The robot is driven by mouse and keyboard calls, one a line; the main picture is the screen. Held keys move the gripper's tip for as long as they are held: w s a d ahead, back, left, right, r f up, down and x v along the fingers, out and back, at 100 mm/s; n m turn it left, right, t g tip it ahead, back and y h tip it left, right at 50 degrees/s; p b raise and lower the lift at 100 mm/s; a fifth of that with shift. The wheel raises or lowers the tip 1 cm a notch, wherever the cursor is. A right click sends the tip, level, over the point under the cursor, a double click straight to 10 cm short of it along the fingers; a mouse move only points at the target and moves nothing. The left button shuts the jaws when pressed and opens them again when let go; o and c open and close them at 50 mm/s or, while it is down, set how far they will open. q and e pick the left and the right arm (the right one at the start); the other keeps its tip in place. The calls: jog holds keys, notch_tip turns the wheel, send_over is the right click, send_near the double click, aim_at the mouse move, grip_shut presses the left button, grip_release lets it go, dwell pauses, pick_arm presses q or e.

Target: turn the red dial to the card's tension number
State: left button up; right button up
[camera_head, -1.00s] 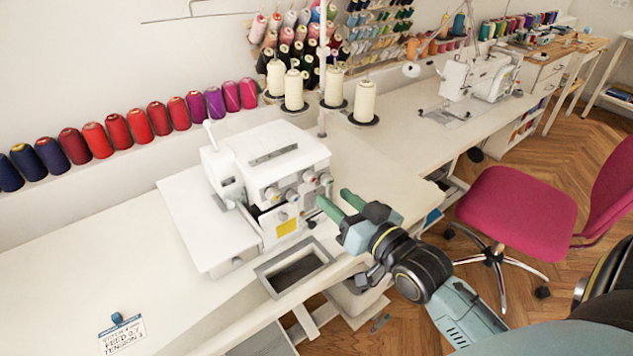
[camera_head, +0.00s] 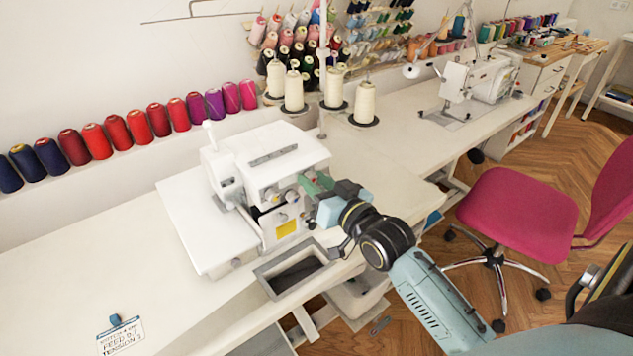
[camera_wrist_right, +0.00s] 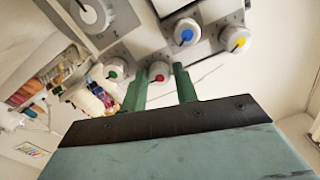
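The white serger (camera_head: 270,165) stands on the table with dials on its front. In the right wrist view the red dial (camera_wrist_right: 158,71), a white knob with a red centre, lies between my right gripper's green fingertips (camera_wrist_right: 160,80). The fingers are spread, one on each side; I cannot tell whether they touch it. In the head view the right gripper (camera_head: 316,184) is at the machine's front and hides the red dial. The card (camera_head: 121,336) lies at the front left; its tension line looks like 3, but is blurred. My left gripper is not in view.
The green dial (camera_wrist_right: 114,72), blue dial (camera_wrist_right: 186,33) and yellow dial (camera_wrist_right: 235,39) are close to the red one. A framed opening (camera_head: 294,271) is in the table before the machine. A pink chair (camera_head: 520,215) stands at the right.

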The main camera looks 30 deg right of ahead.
grip_shut()
jog(key=shift+r+n+p, duration=0.1)
jog(key=shift+n+p, duration=0.3)
jog(key=shift+p, duration=0.2)
jog(key=n+p, duration=0.3)
jog(key=shift+n+p, duration=0.35)
jog(key=shift+n, duration=0.25)
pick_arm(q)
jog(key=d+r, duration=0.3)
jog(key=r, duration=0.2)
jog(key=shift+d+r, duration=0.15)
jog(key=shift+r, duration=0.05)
pick_arm(e)
jog(key=shift+n, duration=0.4)
jog(key=shift+o, duration=1.8)
grip_release()
